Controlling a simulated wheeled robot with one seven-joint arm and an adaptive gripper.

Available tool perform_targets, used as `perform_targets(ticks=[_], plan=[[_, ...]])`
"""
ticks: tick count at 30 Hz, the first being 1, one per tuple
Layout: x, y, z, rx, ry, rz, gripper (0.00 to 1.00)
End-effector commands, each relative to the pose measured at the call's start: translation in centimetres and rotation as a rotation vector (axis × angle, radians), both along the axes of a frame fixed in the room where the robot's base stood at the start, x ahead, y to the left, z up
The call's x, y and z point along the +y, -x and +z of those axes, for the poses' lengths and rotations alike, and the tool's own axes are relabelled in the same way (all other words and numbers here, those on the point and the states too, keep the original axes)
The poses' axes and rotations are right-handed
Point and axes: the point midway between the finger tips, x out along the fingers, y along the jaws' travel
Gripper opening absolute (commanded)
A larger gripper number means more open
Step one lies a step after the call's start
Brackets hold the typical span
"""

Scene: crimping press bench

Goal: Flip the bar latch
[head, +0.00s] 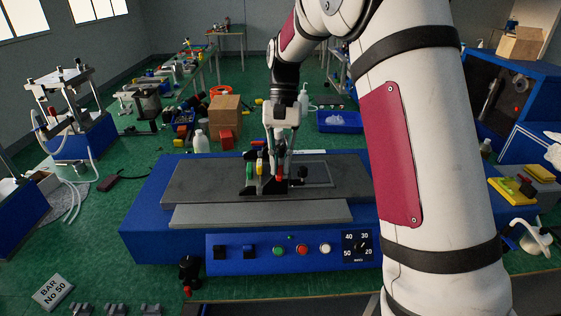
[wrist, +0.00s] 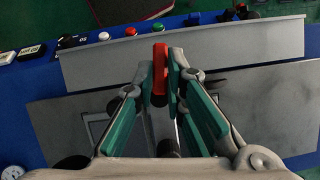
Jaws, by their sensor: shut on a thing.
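The press (head: 190,230) is a blue bench unit with a grey top plate. The lever's lower end is hidden by the fingers.
The front panel has a red button (head: 303,250), a white button (head: 325,248) and a dial (head: 358,245).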

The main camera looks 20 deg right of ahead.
Motion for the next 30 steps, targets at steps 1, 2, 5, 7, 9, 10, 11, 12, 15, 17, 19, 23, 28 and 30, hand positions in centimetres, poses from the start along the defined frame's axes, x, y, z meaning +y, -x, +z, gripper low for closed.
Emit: perform_targets(ticks=[1, 2, 5, 7, 9, 10, 11, 12, 15, 17, 19, 23, 28, 30], plan=[[0.0, -0.1, 0.0, -0.003, 0.001, 0.000, 0.14], [0.0, -0.1, 0.0, -0.002, 0.000, 0.000, 0.20], [0.0, 0.0, 0.0, -0.002, 0.000, 0.000, 0.32], [0.0, 0.0, 0.0, -0.002, 0.000, 0.000, 0.32], [0.0, 0.0, 0.0, -0.001, 0.000, -0.001, 0.32], [0.0, 0.0, 0.0, -0.001, 0.000, -0.001, 0.32], [0.0, 0.0, 0.0, -0.001, 0.000, -0.001, 0.32], [0.0, 0.0, 0.0, -0.001, 0.000, -0.001, 0.32], [-0.1, -0.2, 0.4, -0.001, 0.000, -0.001, 0.32], [-0.2, -0.4, 0.9, -0.002, 0.000, -0.001, 0.32], [-0.4, -0.8, 1.8, -0.003, 0.000, -0.002, 0.32], [-0.9, -1.7, 4.2, -0.005, 0.001, -0.003, 0.32], [-1.5, -2.9, 7.4, -0.004, 0.001, -0.003, 0.32], [-1.7, -3.3, 8.5, -0.004, 0.001, -0.002, 0.32]])
